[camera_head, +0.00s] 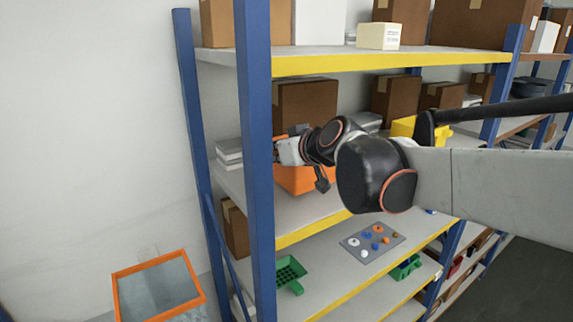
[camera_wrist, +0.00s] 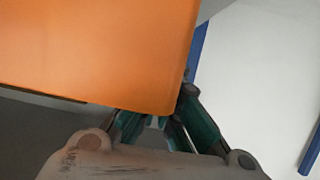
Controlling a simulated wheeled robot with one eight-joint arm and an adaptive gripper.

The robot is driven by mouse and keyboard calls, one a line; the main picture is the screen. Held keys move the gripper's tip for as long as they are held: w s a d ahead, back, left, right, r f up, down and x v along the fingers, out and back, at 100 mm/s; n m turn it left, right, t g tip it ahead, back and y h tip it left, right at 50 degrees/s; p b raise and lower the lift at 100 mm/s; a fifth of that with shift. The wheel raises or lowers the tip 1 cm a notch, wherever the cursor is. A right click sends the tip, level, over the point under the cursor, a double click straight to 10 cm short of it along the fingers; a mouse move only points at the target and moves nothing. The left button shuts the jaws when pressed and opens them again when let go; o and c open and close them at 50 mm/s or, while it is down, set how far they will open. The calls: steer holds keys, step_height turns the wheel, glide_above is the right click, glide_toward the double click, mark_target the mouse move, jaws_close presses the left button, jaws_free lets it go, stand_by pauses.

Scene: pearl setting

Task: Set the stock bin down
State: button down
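The stock bin (camera_head: 300,180) is orange and shows at the middle shelf level, partly hidden behind my arm. In the wrist view its smooth orange wall (camera_wrist: 95,50) fills the upper left. My gripper (camera_head: 280,150) is at the bin's upper part, mostly hidden by the wrist and the rack post. In the wrist view my gripper (camera_wrist: 168,115) has its teal-dark fingers at the bin's lower right edge, one running behind the wall. It looks shut on the bin, though the fingertips are hidden. I cannot tell whether the bin's underside touches the shelf.
The middle shelf (camera_head: 325,212) has bare room below and in front of the bin. A brown box (camera_head: 305,105) stands behind it. A blue post (camera_head: 258,150) rises close to the left. A yellow bin (camera_head: 404,126) is to the right. An orange-rimmed container (camera_head: 158,290) stands lower left.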

mark_target(276, 181)
steer(key=shift+f+p, duration=0.3)
steer(key=shift+f, duration=1.9)
steer(key=c, duration=1.8)
jaws_free()
steer(key=shift+f, duration=0.1)
